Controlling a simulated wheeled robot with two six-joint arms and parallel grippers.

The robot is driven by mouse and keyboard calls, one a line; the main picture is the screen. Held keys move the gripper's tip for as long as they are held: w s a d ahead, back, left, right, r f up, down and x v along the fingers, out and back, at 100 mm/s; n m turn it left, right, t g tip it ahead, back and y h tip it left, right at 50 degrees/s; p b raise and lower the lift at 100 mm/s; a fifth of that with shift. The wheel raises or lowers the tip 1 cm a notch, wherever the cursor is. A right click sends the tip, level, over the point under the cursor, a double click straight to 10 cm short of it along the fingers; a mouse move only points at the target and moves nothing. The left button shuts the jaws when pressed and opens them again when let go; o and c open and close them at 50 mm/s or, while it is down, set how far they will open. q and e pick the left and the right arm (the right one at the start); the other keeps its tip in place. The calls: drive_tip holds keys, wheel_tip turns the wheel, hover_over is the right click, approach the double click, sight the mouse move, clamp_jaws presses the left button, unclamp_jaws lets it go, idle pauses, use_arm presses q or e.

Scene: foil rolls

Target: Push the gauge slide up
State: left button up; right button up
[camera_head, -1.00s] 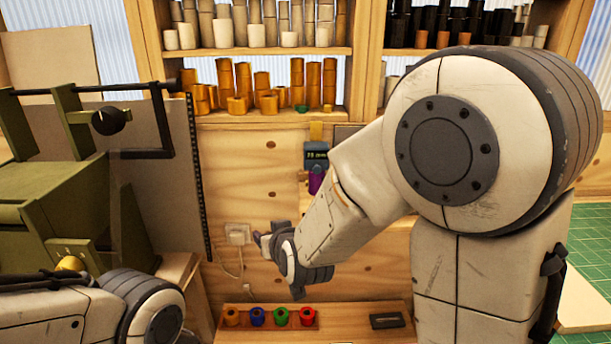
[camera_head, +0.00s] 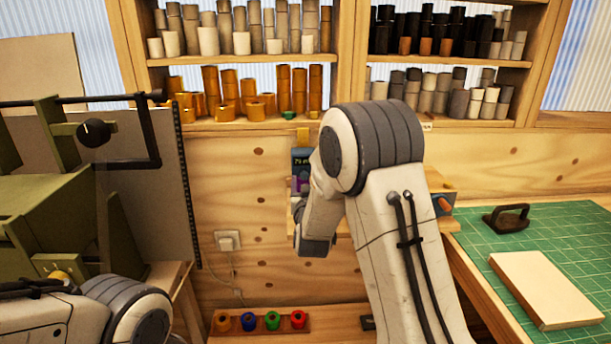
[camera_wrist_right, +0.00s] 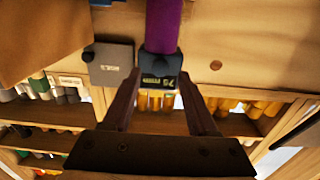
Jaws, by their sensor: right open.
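The gauge (camera_head: 302,156) is a dark box with a small lit display, mounted on the wooden wall below the shelves. A purple cylinder (camera_head: 298,184) sits under it, partly hidden by my right arm. In the right wrist view, which is turned over, the gauge (camera_wrist_right: 160,82) reads about 75 mm and the purple cylinder (camera_wrist_right: 163,25) is above it. My right gripper (camera_wrist_right: 159,76) is open, its two fingers pointing toward the gauge with its display between them in the picture. I cannot tell whether they touch it. My left gripper is out of view.
A shelf of rolls (camera_head: 235,124) is above the gauge. A green machine (camera_head: 50,210) stands at left. A tray of coloured rolls (camera_head: 260,330) is low in front. A green mat (camera_head: 575,245) with a pale board (camera_head: 545,288) lies at right.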

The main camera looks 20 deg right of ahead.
drive_tip(key=shift+x, duration=0.9)
clamp_jaws()
idle(0.8)
